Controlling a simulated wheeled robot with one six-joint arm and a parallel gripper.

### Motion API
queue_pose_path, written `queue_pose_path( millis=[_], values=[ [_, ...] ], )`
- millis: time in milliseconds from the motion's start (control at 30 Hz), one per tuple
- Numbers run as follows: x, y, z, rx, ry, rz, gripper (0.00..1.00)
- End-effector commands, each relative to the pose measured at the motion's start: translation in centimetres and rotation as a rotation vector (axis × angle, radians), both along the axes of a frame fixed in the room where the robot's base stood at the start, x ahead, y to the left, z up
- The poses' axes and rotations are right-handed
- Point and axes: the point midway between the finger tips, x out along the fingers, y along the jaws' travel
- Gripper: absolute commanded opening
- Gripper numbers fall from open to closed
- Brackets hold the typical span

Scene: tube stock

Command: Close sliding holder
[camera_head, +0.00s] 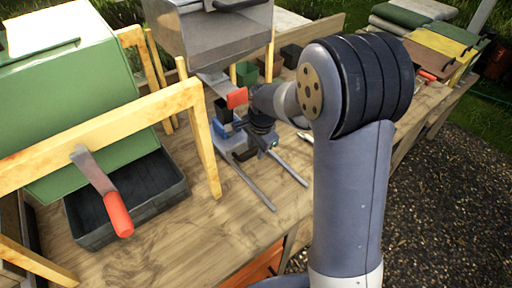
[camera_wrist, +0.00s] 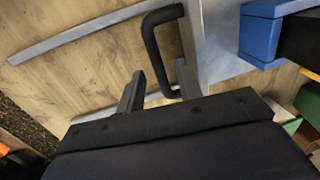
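The sliding holder (camera_head: 240,150) sits on the wooden table, with blue parts and two grey rails reaching toward the front. In the wrist view, its black U-shaped handle (camera_wrist: 150,42) is fixed to a grey plate (camera_wrist: 215,45), with a blue block (camera_wrist: 262,38) to the right. My gripper (camera_wrist: 160,75) is open, with a finger on either side of the handle's lower part. I cannot tell whether either finger touches the handle. In the head view, my gripper (camera_head: 262,142) is small and dark at the holder, partly hidden by my arm.
A green hopper (camera_head: 80,90) on a wooden frame stands at left, above a dark tray (camera_head: 160,190). A red-handled lever (camera_head: 117,213) hangs in front of it. A grey metal box (camera_head: 215,40) stands behind the holder. The table front (camera_head: 190,245) is clear.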

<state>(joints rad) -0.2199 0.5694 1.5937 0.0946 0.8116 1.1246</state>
Motion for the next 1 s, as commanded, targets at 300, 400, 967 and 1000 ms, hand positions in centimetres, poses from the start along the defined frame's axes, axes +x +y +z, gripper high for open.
queue_pose_path(
  millis=[300,400,967,1000],
  values=[
    [-0.8,-0.6,5.8,0.001,-0.007,-0.002,0.34],
    [-1.0,-0.8,7.6,0.001,-0.007,-0.002,0.34],
    [-1.5,-1.1,10.2,0.001,-0.001,0.000,0.34],
    [-1.5,-1.0,10.1,0.002,0.002,0.001,0.34]
  ],
)
